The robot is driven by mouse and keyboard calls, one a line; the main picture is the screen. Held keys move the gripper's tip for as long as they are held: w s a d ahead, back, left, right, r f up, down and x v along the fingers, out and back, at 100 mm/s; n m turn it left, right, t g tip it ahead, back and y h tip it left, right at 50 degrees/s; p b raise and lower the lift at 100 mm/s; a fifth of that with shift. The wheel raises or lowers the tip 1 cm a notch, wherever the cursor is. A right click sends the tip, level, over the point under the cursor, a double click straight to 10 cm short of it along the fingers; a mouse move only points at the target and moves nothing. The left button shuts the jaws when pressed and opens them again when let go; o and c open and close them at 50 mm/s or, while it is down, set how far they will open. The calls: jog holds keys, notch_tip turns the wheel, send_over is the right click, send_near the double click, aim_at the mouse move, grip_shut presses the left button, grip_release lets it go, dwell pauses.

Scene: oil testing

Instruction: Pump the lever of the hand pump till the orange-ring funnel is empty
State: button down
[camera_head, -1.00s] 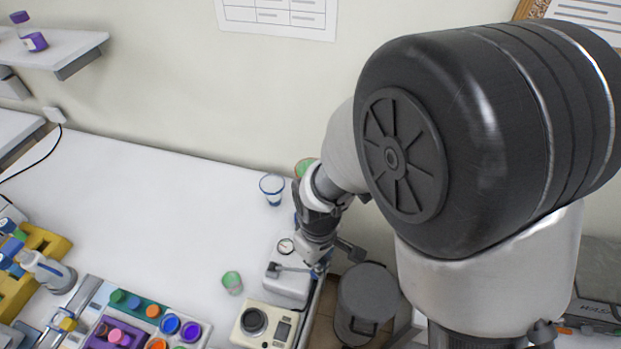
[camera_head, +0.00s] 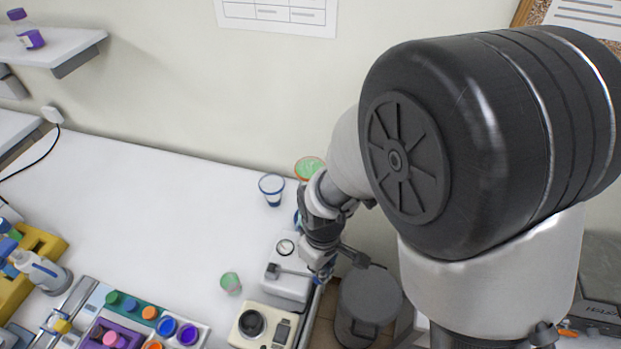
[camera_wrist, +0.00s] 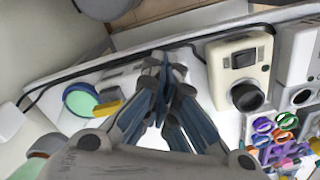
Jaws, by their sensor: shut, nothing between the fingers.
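The orange-ring funnel (camera_head: 309,168) stands at the back right of the table, partly behind my arm. Green shows inside its ring; its level I cannot tell. In the wrist view, my gripper (camera_wrist: 164,62) is shut and empty, hiding much of what lies behind. Whether it touches the lever I cannot tell.
A small green cup (camera_head: 230,282) is left of the pump. A beige device (camera_head: 262,326) is in front of it, and colored caps (camera_head: 150,312) lie farther left. The table's middle is clear.

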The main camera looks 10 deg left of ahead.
jog(key=shift+d+f, duration=0.1)
jog(key=shift+f, duration=0.3)
jog(key=shift+d+f+b, duration=0.1)
jog(key=shift+f+b, duration=0.7)
jog(key=shift+r, duration=0.1)
jog(key=r+p, duration=0.2)
jog(key=a+r+p, duration=0.1)
jog(key=r+p, duration=0.1)
jog(key=r, duration=0.1)
jog(key=a+r+p, duration=0.1)
jog(key=r+p, duration=0.1)
jog(key=r, duration=0.1)
jog(key=shift+r+p, duration=0.1)
jog(key=shift+p, duration=0.3)
dwell(1.0)
